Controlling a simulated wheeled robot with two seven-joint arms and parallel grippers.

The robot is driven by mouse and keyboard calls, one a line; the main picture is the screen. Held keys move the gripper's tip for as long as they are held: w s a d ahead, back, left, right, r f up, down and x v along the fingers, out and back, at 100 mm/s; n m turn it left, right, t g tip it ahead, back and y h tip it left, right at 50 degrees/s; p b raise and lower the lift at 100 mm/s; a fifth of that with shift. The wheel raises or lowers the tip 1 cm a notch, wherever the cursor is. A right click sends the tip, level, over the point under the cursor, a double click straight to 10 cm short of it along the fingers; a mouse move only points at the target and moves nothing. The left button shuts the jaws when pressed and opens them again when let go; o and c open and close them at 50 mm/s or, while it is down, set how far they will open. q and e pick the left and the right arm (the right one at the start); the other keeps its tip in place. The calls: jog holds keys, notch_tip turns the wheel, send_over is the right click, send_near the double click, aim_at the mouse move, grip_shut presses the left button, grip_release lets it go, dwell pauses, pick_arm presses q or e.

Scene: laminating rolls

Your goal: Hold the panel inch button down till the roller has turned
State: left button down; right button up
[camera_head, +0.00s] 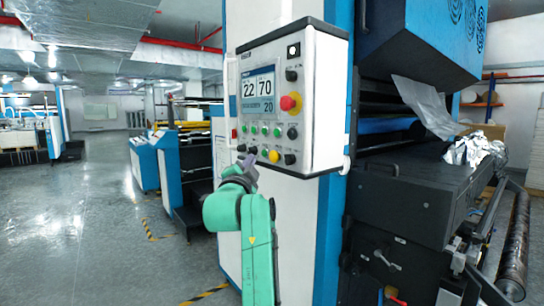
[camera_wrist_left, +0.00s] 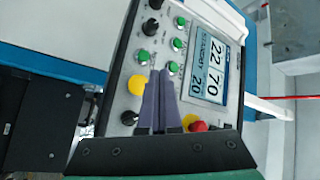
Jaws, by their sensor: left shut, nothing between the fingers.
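The control panel (camera_head: 312,75) is a white box on the machine's blue and white column. It has a lit screen (camera_head: 258,90) reading 22, 70 and 20, a red stop knob (camera_head: 290,103), green buttons, black knobs and a yellow button (camera_head: 274,156). I cannot read which one is the inch button. My left gripper (camera_head: 251,158) is shut and empty at the panel's lower left, left of the yellow button. In the left wrist view its fingers (camera_wrist_left: 162,74) point at the panel beside a green button (camera_wrist_left: 173,67); contact cannot be told. My right gripper is not in view.
Dark rollers (camera_head: 385,142) sit in the machine right of the panel. Clear film (camera_head: 425,103) and crumpled foil (camera_head: 472,150) lie at its right, near a long dark roll (camera_head: 516,245). Open grey floor (camera_head: 85,220) lies to the left.

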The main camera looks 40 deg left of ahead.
aim_at(275, 156)
pick_arm(q)
jog(key=shift+w+d+p, duration=0.2)
jog(key=shift+w, duration=0.45)
jog(key=shift+w+d+p, duration=0.15)
jog(key=shift+w+d, duration=0.1)
jog(key=shift+w, duration=0.4)
jog(key=shift+w+d+p, duration=0.2)
jog(key=shift+w, duration=0.45)
dwell(0.4)
jog(key=shift+w+d, duration=0.1)
jog(key=shift+w, duration=0.3)
